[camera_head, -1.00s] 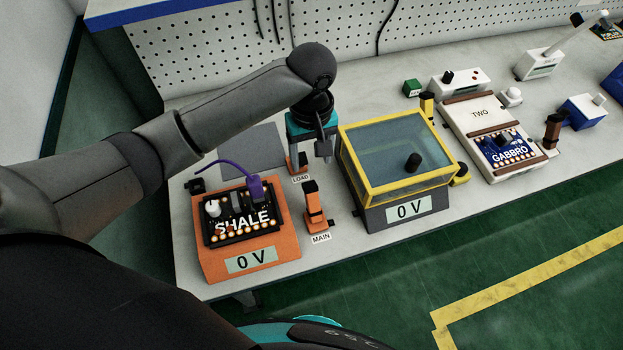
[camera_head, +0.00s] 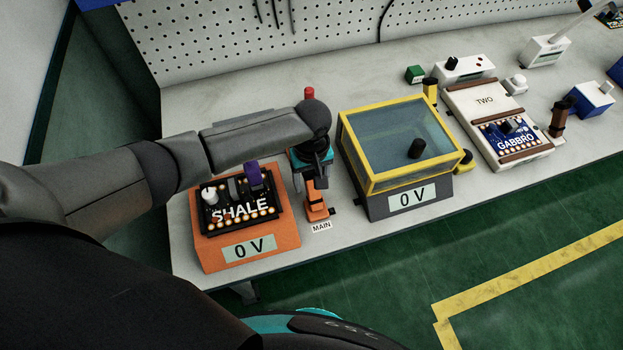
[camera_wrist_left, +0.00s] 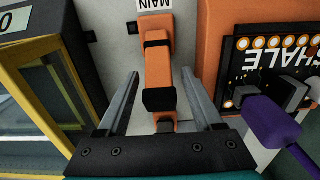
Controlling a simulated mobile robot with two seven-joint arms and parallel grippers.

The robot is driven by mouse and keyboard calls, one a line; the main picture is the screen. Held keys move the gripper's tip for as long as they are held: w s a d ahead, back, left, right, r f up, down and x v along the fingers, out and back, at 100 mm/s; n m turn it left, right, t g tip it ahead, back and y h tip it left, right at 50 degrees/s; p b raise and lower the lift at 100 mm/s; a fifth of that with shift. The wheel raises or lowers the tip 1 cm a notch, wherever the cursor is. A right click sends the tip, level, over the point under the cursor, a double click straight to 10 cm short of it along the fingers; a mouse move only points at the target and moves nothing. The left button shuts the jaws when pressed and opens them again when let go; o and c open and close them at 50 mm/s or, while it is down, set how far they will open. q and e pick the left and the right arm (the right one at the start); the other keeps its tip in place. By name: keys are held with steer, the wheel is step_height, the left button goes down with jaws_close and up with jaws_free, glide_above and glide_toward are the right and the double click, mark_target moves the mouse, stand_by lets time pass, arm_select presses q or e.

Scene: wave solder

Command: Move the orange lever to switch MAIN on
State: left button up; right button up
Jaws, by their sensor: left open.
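The orange MAIN lever (camera_head: 316,203) stands on the bench between the orange SHALE unit and the yellow-framed box. Its MAIN label (camera_head: 321,226) lies in front of it. In the left wrist view the lever (camera_wrist_left: 158,65) with its black tip shows between the two fingers of my left gripper (camera_wrist_left: 158,100). The fingers are spread, with a gap on each side of the lever. In the head view my left gripper (camera_head: 309,175) is right above and behind the lever, and its fingers are partly hidden. My right gripper is not in view.
The orange SHALE unit (camera_head: 202,258), reading 0 V, stands left of the lever, with a purple plug (camera_head: 254,173) on its board. The yellow-framed box (camera_head: 376,186), also at 0 V, stands close on the right. A red knob (camera_head: 309,93) shows behind my arm.

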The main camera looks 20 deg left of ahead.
arm_select(q)
jaws_close()
stand_by(0.5)
stand_by(0.9)
